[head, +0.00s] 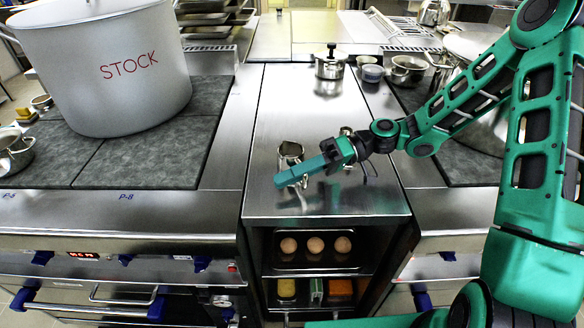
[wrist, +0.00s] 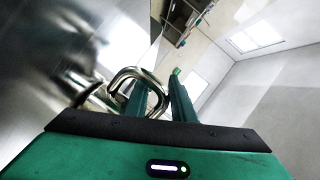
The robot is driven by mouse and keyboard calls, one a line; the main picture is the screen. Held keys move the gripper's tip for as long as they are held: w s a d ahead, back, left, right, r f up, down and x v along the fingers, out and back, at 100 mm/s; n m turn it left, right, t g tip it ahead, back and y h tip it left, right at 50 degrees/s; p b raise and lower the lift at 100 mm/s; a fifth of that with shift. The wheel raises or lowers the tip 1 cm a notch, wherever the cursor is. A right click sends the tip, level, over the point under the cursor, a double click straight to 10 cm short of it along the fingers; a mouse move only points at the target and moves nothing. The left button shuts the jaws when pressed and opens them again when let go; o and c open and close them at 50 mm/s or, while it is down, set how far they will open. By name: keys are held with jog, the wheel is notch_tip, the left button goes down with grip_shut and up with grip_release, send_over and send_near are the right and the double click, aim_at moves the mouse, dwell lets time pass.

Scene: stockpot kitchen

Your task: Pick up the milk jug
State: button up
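A small shiny metal jug (head: 290,153) stands on the steel counter, just behind my gripper's long teal finger in the head view. My gripper (head: 284,181) is low over the counter and points left. In the wrist view, my two teal fingers (wrist: 160,78) stand apart with a gap between them. A bent metal handle (wrist: 126,72) loops beside the left finger, and part of it lies in or near the gap. I cannot tell whether it touches either finger. More shiny metal shows at the left, blurred by reflections.
Another shiny metal piece (head: 347,133) shows partly behind my wrist. A lidded pot (head: 330,66) and small pans (head: 407,69) stand farther back. A big stockpot (head: 110,65) is on the left stove. Eggs (head: 315,244) sit on a shelf below.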

grip_shut()
jog(key=shift+r, duration=0.1)
